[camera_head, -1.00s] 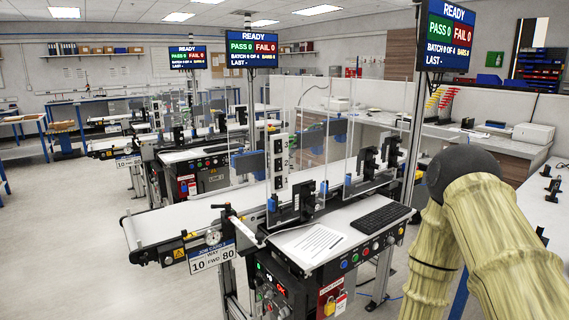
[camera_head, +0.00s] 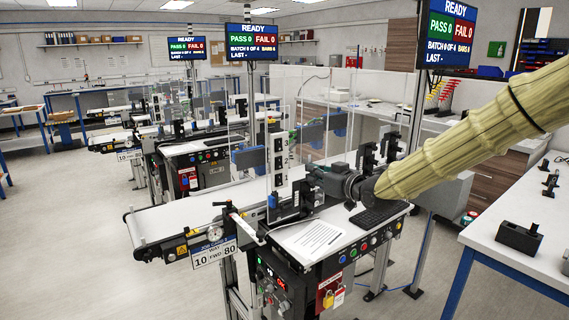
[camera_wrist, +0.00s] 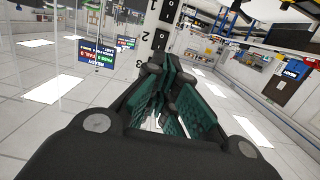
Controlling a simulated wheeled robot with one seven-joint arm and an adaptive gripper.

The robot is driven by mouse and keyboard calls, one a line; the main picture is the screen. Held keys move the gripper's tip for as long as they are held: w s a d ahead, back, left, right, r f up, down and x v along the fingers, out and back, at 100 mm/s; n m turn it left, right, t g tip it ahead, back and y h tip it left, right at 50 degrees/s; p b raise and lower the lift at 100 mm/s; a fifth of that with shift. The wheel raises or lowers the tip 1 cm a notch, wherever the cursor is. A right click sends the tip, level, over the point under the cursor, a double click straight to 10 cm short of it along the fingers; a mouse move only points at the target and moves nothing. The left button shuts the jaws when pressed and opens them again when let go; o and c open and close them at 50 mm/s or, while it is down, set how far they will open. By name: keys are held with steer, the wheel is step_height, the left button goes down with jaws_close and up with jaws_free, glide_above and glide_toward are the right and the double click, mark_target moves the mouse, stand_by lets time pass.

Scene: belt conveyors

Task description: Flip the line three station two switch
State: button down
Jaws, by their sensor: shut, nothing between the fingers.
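A tall white switch panel (camera_head: 278,158) with dark switches stands at the nearest conveyor station. In the wrist view the panel (camera_wrist: 163,22) is upside down, with digits 2 and 3 readable beside its switches. The switch beside the 2 (camera_wrist: 159,39) shows just beyond my fingers; its exact position is too small to tell. My gripper (camera_head: 311,172) is shut and empty, to the right of the panel. No line number is readable on this station.
Clear guard panels (camera_head: 345,110) stand around the station. A keyboard (camera_head: 375,217), a paper sheet (camera_head: 312,238) and dark clamp-like fixtures (camera_head: 390,147) sit close under or behind my arm. A white bench (camera_head: 515,250) stands at right. Open floor lies at left.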

steer(key=shift+w+a+r, duration=0.1)
steer(key=shift+w, duration=0.05)
steer(key=p, duration=0.5)
glide_toward(279, 163)
steer(key=x, duration=0.5)
steer(key=shift+w+r, duration=0.15)
steer(key=shift+x, duration=0.95)
